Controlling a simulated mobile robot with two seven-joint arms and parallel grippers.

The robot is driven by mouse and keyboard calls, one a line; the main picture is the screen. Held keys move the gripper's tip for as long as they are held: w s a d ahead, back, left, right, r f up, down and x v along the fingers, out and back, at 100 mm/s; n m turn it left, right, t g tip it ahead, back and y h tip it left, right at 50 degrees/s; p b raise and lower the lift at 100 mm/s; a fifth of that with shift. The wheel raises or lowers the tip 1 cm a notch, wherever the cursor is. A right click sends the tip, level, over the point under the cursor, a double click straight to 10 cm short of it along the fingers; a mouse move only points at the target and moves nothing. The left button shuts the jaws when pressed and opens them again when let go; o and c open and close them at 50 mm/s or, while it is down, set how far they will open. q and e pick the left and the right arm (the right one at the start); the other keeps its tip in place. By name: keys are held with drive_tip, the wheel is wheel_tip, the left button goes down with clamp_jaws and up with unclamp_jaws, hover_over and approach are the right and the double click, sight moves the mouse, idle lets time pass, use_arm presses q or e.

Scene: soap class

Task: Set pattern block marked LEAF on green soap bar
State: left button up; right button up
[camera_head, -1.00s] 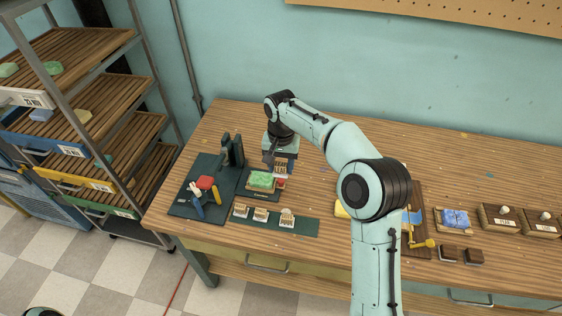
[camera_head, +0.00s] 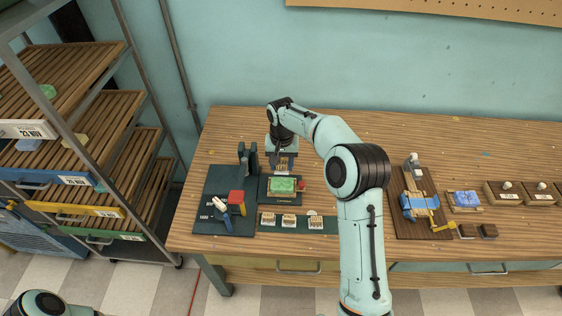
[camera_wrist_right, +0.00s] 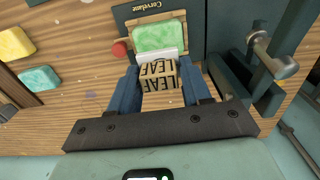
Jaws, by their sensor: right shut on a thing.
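The block marked LEAF (camera_wrist_right: 158,76) is between the two blue fingers of my right gripper (camera_wrist_right: 168,90), which is shut on it. In the head view the block (camera_head: 281,168) and my right gripper (camera_head: 283,158) are just behind the green soap bar (camera_head: 281,185). In the right wrist view the green soap bar (camera_wrist_right: 158,36) is just beyond the block's pale edge. Whether they touch is unclear. My left gripper is out of view.
Several pattern blocks (camera_head: 289,219) stand on a dark strip in front. A dark upright stand (camera_head: 247,160) and a red-topped item (camera_head: 236,197) are to the left. A blue cutting fixture (camera_head: 419,205) and a blue soap bar (camera_head: 465,199) are to the right.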

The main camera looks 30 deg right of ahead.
sight(282, 182)
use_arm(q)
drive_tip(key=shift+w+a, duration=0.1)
use_arm(e)
drive_tip(key=shift+f, duration=0.2)
drive_tip(key=shift+s+d+f+b, duration=0.1)
drive_tip(key=shift+f+b, duration=0.2)
drive_tip(key=shift+f, duration=0.35)
drive_tip(key=shift+f+b, duration=0.55)
drive_tip(key=shift+f, duration=1.55)
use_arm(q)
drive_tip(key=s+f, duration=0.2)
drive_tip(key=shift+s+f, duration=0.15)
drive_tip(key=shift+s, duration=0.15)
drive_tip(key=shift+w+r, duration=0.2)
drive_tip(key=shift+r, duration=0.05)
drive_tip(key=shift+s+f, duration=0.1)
use_arm(e)
drive_tip(key=shift+f, duration=0.6)
